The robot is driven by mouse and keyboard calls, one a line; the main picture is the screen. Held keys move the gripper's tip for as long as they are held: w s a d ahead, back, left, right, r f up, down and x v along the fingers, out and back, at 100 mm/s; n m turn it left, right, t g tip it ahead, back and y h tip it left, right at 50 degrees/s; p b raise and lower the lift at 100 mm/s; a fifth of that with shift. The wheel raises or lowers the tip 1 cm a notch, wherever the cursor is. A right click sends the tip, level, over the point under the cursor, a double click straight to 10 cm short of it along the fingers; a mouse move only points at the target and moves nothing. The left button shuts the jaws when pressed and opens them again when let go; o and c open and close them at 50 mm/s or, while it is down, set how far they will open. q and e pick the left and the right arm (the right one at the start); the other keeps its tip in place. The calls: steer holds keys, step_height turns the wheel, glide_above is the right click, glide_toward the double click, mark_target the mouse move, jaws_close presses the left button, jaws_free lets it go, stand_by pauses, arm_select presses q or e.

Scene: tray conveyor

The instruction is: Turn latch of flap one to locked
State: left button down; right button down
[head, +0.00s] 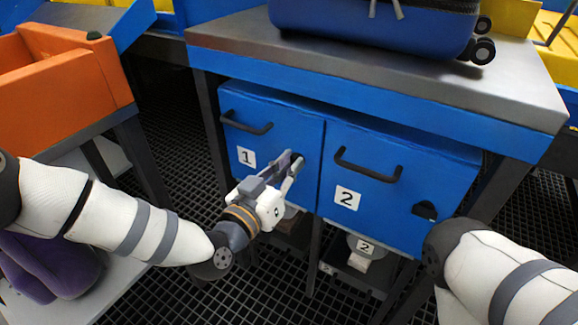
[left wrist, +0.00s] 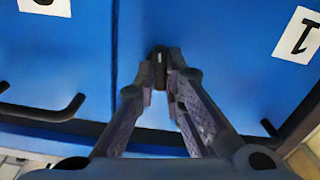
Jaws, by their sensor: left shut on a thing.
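Flap one (head: 272,120) is a blue door marked "1" with a black bar handle (head: 246,125), closed in the cabinet front. Its latch (left wrist: 158,62) is a small dark knob near the flap's edge beside flap two. My left gripper (head: 292,163) reaches it from the front, and its fingers (left wrist: 160,78) are shut on the latch in the left wrist view. The fingers mostly hide the latch in the head view, and I cannot tell its turn angle. My right arm shows at the lower right, but its gripper is out of view.
Flap two (head: 400,205) has its own handle (head: 367,168) and black latch (head: 425,210). A blue suitcase (head: 375,28) stands on the metal top (head: 250,50). An orange bin (head: 75,90) is at the left. Dark grating (head: 180,130) covers the floor.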

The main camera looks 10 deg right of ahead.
arm_select(q)
steer(key=n, duration=0.3)
steer(key=shift+w+r+n, duration=0.25)
steer(key=shift+r+n, duration=0.15)
steer(key=shift+w+a+f+n+b, duration=0.1)
steer(key=shift+n+b, duration=1)
steer(key=shift+n, duration=1.85)
steer(key=shift+a+f+n+b, duration=0.1)
steer(key=shift+n+b, duration=0.95)
steer(key=shift+n, duration=2.2)
steer(key=c, duration=1.7)
jaws_free()
steer(key=shift+w+d+f, duration=0.1)
steer(key=shift+d, duration=0.1)
steer(key=shift+s+a+f, duration=0.1)
steer(key=shift+s+f, duration=0.1)
